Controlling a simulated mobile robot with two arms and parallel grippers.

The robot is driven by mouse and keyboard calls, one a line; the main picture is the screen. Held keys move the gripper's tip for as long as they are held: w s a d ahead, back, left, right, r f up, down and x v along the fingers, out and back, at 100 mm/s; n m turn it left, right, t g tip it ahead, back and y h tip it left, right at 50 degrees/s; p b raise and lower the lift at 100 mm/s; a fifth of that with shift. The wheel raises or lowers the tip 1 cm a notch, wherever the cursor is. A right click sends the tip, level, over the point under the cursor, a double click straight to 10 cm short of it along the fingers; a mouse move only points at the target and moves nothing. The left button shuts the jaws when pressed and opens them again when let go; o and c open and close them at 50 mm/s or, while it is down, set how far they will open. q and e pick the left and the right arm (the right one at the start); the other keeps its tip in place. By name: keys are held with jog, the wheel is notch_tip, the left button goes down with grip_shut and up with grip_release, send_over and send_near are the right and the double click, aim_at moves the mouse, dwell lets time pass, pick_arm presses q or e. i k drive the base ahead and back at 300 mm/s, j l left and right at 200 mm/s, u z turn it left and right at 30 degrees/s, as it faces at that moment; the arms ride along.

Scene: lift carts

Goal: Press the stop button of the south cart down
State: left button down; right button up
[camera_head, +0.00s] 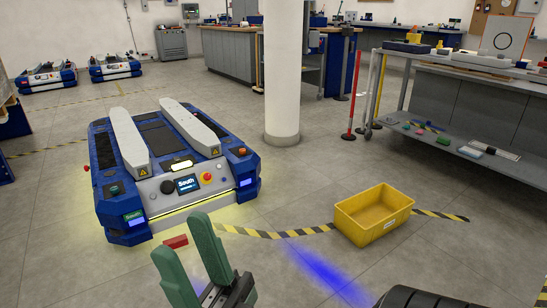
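The South cart (133,193) is a blue and white lift cart on the floor at left centre, with two pale raised lift bars. Its front panel has a screen reading "South" (182,184) and a dark knob beside it. A red stop button on a yellow base (206,177) sits right of the screen and looks unobstructed. My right gripper (183,238) is at the bottom, below the cart's front in the picture, with two green fingers spread apart and nothing held. It appears apart from the button. My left gripper is not in view.
A small red block (175,242) appears on the floor beyond my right fingers. A yellow bin (374,214) stands at right on the floor, near striped tape. A white pillar (282,80) rises behind the cart. A grey workbench (470,110) is at right. Two other carts stand far left.

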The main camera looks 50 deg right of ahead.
aim_at(207, 176)
jog(key=i+l+z, duration=0.2)
jog(key=i+z, duration=0.55)
jog(key=i, duration=0.2)
jog(key=i+j+z, duration=0.1)
jog(key=i+z, duration=0.3)
jog(key=i+l+u, duration=0.45)
jog(key=i+l, duration=0.6)
jog(key=i+l+u, duration=0.25)
jog(key=l, duration=0.2)
jog(key=l+u, duration=0.3)
jog(key=l, duration=0.2)
jog(key=i+l+u, duration=0.1)
jog(key=l+u, duration=0.15)
jog(key=l, duration=0.25)
